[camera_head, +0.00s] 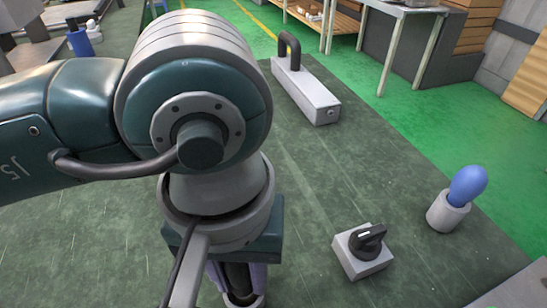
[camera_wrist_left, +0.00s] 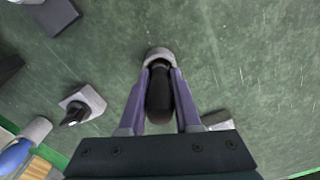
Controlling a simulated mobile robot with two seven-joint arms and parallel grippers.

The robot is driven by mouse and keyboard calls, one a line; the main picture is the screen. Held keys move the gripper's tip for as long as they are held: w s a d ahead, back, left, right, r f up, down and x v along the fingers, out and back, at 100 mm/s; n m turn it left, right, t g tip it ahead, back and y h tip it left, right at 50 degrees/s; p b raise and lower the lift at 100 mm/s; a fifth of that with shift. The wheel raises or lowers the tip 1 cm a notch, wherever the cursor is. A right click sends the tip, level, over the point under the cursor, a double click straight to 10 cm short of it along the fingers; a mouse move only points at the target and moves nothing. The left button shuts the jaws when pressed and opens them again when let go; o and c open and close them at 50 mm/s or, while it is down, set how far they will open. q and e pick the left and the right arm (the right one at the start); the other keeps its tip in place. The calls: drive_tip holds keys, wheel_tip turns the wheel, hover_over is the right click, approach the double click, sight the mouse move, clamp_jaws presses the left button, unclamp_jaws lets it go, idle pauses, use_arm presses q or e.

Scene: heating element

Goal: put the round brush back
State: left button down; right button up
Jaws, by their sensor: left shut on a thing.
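My left gripper (camera_head: 239,281) has its purple fingers on either side of a dark, rounded handle, which I take to be the round brush (camera_wrist_left: 160,100). In the left wrist view, my left gripper (camera_wrist_left: 161,74) is shut on it. A grey round cup (camera_wrist_left: 158,53) shows around or just beyond the brush's far end. I cannot tell how deep the brush sits in it. In the head view my arm hides most of the brush, and the cup (camera_head: 243,300) shows at the bottom edge. My right gripper is not in view.
On the dark green table, a grey box with a black knob (camera_head: 362,252) and a blue-topped piece (camera_head: 467,186) in a grey cup (camera_head: 447,212) stand to the right. A long grey block with a black handle (camera_head: 306,92) lies behind. Table between them is clear.

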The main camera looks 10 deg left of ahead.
use_arm(q)
drive_tip(key=shift+f, duration=0.2)
drive_tip(key=c, duration=0.6)
unclamp_jaws()
drive_tip(key=shift+r, duration=0.1)
wheel_tip(320, 180, up, 12)
drive_tip(key=shift+r, duration=0.15)
